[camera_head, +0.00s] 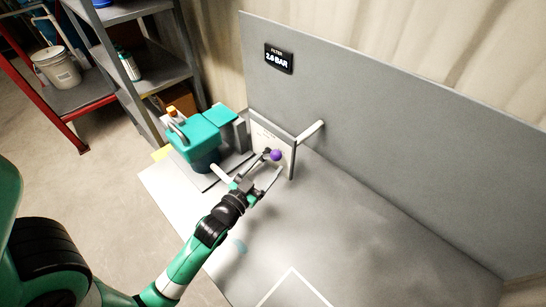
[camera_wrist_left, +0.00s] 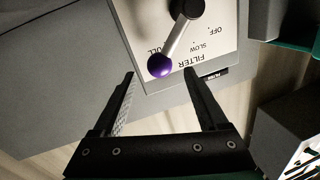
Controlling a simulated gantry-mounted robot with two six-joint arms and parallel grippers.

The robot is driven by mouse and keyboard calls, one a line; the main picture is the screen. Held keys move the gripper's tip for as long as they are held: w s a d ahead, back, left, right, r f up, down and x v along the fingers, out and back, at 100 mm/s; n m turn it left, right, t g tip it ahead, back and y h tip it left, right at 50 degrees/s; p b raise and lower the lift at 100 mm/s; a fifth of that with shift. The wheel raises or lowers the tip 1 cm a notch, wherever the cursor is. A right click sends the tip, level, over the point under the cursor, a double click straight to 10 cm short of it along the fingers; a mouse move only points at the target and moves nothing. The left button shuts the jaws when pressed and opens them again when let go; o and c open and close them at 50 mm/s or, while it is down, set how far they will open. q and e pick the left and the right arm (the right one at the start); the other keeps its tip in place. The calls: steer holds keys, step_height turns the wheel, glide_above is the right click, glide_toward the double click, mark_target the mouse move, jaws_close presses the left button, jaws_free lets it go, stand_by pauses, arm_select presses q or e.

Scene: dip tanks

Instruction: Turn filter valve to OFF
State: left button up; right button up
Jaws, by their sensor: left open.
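The filter valve is a grey lever (camera_wrist_left: 180,36) with a purple ball knob (camera_wrist_left: 160,65), mounted on a white plate (camera_wrist_left: 219,50). In the left wrist view the plate appears upside down, with FILTER, OFF, SLOW and a partly hidden word ending in "ULL". The lever points to that partly hidden word, away from OFF. The purple knob also shows in the head view (camera_head: 276,155). My left gripper (camera_wrist_left: 160,73) is open, with one fingertip on each side of the knob and visible gaps between. My right gripper is not in view.
A teal pump-like unit (camera_head: 195,138) stands left of the plate, close to my left gripper. A pale handle or pipe (camera_head: 310,132) sticks out beside the plate. A black FILTER display (camera_head: 278,59) in BAR hangs on the grey back panel (camera_head: 390,110). The grey bench (camera_head: 350,240) is clear on the right.

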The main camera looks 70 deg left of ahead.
mark_target(272, 159)
arm_select(q)
steer(key=x, duration=0.3)
steer(key=shift+w+a, duration=0.2)
steer(key=shift+w, duration=0.1)
jaws_close()
stand_by(1.2)
